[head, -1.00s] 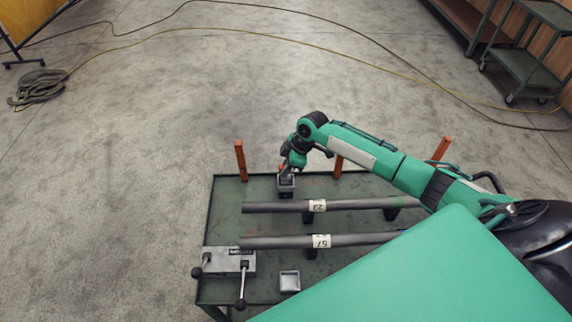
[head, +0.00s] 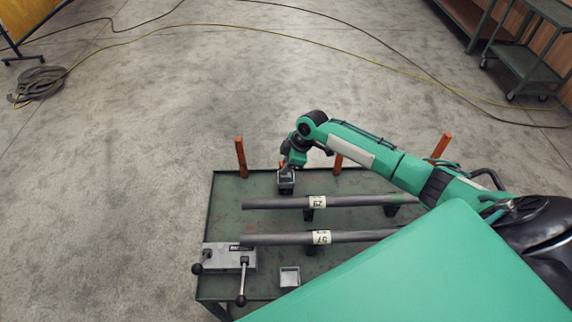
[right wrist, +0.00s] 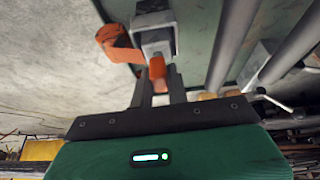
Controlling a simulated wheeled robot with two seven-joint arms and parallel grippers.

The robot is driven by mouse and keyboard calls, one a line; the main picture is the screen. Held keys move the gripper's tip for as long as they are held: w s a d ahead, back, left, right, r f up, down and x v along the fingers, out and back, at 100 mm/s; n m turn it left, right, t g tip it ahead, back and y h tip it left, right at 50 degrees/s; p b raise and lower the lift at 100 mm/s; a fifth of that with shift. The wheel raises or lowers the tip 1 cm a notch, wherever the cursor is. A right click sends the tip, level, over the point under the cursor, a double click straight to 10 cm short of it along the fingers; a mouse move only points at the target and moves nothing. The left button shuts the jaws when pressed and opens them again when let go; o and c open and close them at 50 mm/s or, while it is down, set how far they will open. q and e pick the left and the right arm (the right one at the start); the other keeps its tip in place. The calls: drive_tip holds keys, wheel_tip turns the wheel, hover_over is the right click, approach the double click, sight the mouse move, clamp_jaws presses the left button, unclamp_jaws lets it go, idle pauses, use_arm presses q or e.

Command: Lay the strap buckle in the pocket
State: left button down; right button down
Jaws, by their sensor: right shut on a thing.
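My right gripper (head: 286,178) points down at the back left of the green table (head: 225,215). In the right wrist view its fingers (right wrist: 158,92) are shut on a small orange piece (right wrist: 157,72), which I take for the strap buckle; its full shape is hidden. A grey block with a dark recess (right wrist: 166,42) lies just beyond the fingertips; it also shows below the gripper in the head view (head: 286,188). I cannot tell whether the orange piece touches it. A small square grey open tray (head: 289,277) sits at the table's front. Which one is the pocket is unclear. My left gripper is out of view.
Two grey pipes, the rear (head: 270,204) and front (head: 275,239), lie across the table on supports, right of the wrist. Orange posts (head: 240,157) stand along the back edge. A grey clamp block with black-knobbed levers (head: 228,256) is at the front left.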

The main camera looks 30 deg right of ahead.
drive_tip(key=shift+f+b, duration=0.3)
drive_tip(key=shift+f, duration=0.3)
drive_tip(key=c, duration=1.3)
unclamp_jaws()
drive_tip(key=b+v, duration=0.2)
drive_tip(key=v, duration=1.2)
drive_tip(key=shift+b, duration=0.35)
